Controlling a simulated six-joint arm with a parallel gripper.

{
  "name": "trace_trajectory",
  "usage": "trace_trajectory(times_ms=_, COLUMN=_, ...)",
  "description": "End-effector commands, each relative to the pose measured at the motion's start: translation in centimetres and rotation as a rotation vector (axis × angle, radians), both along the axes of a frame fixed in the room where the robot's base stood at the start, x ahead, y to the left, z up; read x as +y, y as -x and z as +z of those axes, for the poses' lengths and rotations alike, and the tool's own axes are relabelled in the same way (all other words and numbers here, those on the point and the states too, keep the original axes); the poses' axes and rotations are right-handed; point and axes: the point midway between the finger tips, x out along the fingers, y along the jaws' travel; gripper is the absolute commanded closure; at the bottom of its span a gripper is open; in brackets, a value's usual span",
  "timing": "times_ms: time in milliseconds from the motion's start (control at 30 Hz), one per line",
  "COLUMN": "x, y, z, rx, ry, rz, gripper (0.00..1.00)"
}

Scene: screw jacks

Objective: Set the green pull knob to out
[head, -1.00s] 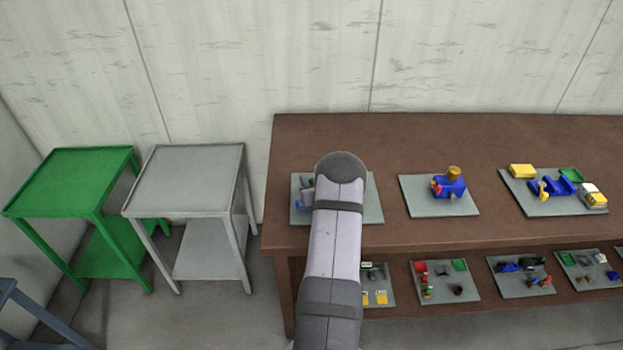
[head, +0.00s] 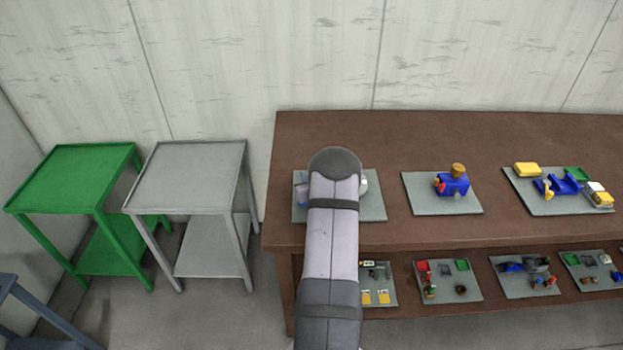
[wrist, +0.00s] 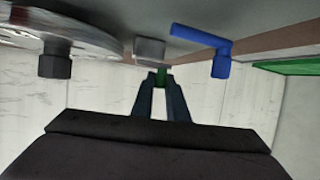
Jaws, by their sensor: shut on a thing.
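The green pull knob (wrist: 162,75) shows in the wrist view as a small green piece between my fingertips, below a grey block (wrist: 150,50). My gripper (wrist: 160,83) is shut on it, with one dark finger on each side. The fingers hide part of the knob, and I cannot tell how far out it stands. In the head view my arm covers most of the leftmost grey board (head: 375,211), and the knob and my gripper are hidden there.
In the wrist view a blue cranked handle (wrist: 221,62) is close on the right. A dark knob (wrist: 55,62) on a round grey disc is on the left. Other boards with parts (head: 418,204) lie along the brown bench (head: 330,130). A grey table (head: 190,175) stands to its left.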

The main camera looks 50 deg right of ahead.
Motion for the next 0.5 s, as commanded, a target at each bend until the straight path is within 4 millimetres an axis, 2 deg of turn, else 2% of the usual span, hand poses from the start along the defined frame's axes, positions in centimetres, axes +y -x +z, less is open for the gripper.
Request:
trace_trajectory(times_ms=133, x=0.43, y=-0.33, z=0.03, rx=-0.001, ry=0.001, rz=0.012, gripper=1.0)
trace_trajectory(times_ms=167, x=0.45, y=-0.34, z=0.03, rx=-0.001, ry=0.001, rz=0.013, gripper=0.79)
trace_trajectory(times_ms=200, x=0.46, y=-0.36, z=0.02, rx=0.0, ry=0.001, rz=0.013, gripper=0.7)
trace_trajectory(times_ms=500, x=0.29, y=-0.2, z=0.03, rx=0.0, ry=0.001, rz=0.009, gripper=0.68)
